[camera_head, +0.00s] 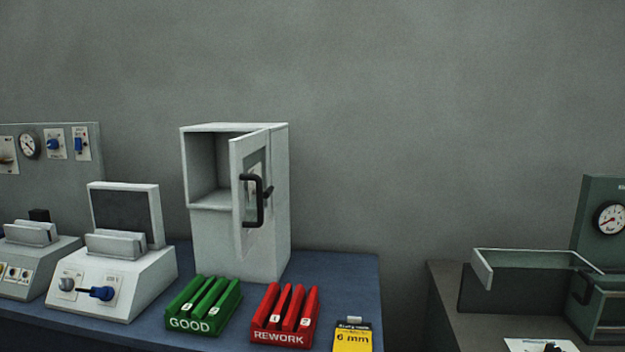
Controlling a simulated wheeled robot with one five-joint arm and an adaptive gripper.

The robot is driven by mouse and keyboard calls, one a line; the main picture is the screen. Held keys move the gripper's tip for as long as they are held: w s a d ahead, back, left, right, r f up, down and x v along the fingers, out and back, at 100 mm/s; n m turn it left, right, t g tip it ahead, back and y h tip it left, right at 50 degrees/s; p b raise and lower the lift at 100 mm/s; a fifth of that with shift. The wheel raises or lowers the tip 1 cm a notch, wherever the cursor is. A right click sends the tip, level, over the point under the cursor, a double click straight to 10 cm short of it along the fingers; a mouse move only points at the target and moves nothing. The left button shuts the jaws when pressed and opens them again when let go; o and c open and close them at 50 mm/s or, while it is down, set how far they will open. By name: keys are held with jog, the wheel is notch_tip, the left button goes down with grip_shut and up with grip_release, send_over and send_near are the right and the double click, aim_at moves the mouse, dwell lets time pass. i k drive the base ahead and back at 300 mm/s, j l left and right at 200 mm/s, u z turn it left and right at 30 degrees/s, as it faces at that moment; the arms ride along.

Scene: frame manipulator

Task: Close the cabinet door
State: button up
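A tall white cabinet (215,247) stands on the blue bench against the grey wall. Its door (239,158) is hinged on the right side and stands wide open, swung out towards me. The door has a window and a black handle (258,201). The upper compartment (207,168) shows on the left of the door and looks empty where visible; the door hides its right part. My gripper is not in view.
A green GOOD rack (190,325) and a red REWORK rack (281,338) stand in front of the cabinet, with a yellow 6 mm item (352,338) beside them. White devices (112,284) stand at left. An open grey box (520,262) is on the right bench.

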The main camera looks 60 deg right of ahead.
aim_at(241, 146)
jog(key=l+z, duration=0.2)
jog(key=z, duration=0.25)
jog(key=k+l+z, duration=0.1)
jog(key=z, duration=0.35)
jog(key=l+z, duration=0.3)
jog(key=z, duration=0.15)
